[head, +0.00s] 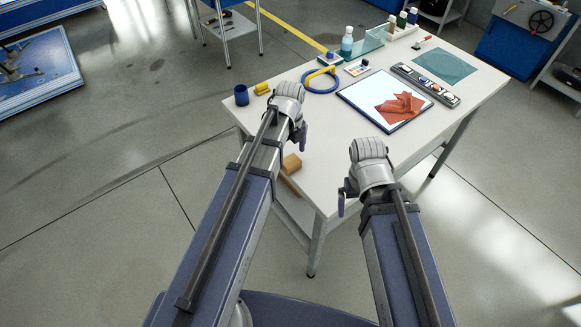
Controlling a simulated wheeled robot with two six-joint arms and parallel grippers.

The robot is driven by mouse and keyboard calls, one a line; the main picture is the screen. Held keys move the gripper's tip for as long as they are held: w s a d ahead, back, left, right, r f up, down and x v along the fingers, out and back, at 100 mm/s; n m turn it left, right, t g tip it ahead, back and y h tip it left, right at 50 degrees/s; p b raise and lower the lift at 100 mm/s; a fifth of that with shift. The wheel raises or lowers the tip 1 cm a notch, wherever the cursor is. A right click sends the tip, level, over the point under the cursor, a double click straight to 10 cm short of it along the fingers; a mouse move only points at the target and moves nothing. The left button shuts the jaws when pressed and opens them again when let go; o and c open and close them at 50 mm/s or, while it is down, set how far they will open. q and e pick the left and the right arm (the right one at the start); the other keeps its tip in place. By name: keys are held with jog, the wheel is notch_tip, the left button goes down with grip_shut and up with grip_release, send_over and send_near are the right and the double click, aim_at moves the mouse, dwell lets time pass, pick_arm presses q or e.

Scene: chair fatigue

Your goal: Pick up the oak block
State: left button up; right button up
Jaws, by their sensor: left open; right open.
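The oak block (291,163), a small tan wooden block, lies near the left edge of the white table (325,170). My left arm partly covers it on its left side. My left gripper (302,138) is open, above the table and a little above the block in the picture. It is apart from the block as far as I can tell. My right gripper (342,203) is open and empty, to the right of the block near the table's front corner. The fingers of both grippers show only as small dark shapes.
A blue cup (241,95) and a yellow item (262,89) stand at the table's left edge. A blue ring (321,80), a white panel (366,94) with a red cloth (402,106), and a level-like bar (426,85) lie farther back. The table near the block is clear.

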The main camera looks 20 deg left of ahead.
aim_at(291, 160)
pick_arm(q)
jog(key=shift+w+f+b, duration=0.1)
jog(key=shift+f+b, duration=2.5)
jog(key=shift+b, duration=0.05)
jog(key=shift+r, duration=0.1)
jog(key=shift+d, duration=0.1)
jog(key=c, duration=1.3)
